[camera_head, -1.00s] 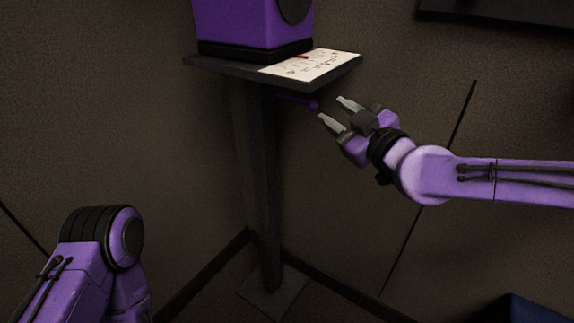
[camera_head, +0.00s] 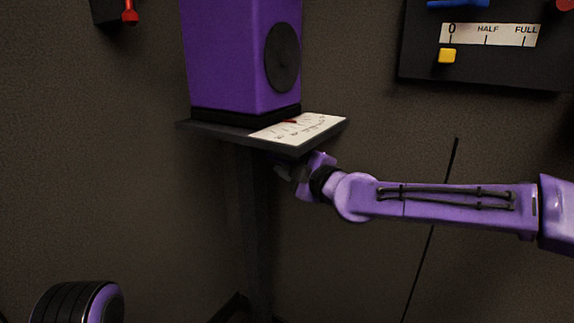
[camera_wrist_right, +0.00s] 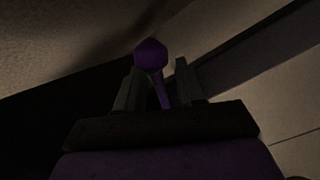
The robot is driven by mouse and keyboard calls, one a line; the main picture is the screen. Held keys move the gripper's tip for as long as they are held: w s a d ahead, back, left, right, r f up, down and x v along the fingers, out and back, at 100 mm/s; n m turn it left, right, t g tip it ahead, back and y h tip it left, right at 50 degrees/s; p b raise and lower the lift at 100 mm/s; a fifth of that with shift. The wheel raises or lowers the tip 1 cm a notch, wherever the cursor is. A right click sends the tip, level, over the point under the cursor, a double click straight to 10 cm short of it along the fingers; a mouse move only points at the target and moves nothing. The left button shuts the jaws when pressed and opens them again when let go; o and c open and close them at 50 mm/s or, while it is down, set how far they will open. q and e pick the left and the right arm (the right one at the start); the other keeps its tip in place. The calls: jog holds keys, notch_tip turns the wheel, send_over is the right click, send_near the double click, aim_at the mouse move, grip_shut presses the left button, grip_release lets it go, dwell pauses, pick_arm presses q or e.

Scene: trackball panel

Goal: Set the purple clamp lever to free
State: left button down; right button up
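The purple clamp lever (camera_wrist_right: 153,58), a thin stem with a ball knob, shows in the right wrist view between the two fingers of my right gripper (camera_wrist_right: 157,88). The fingers are apart, one on each side of the stem; contact is too dark to tell. In the head view my right gripper (camera_head: 287,170) is under the front edge of the shelf (camera_head: 225,132), which hides the lever. A white label card (camera_head: 300,130) with a red mark lies on the shelf; its words are too small to read. My left gripper is out of view.
A purple box with a round black disc (camera_head: 235,60) stands on the shelf. A dark panel (camera_head: 420,75) with a yellow slider (camera_head: 447,56) hangs at the upper right. A red lever (camera_head: 130,14) is at the upper left. The shelf's post stands below.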

grip_shut()
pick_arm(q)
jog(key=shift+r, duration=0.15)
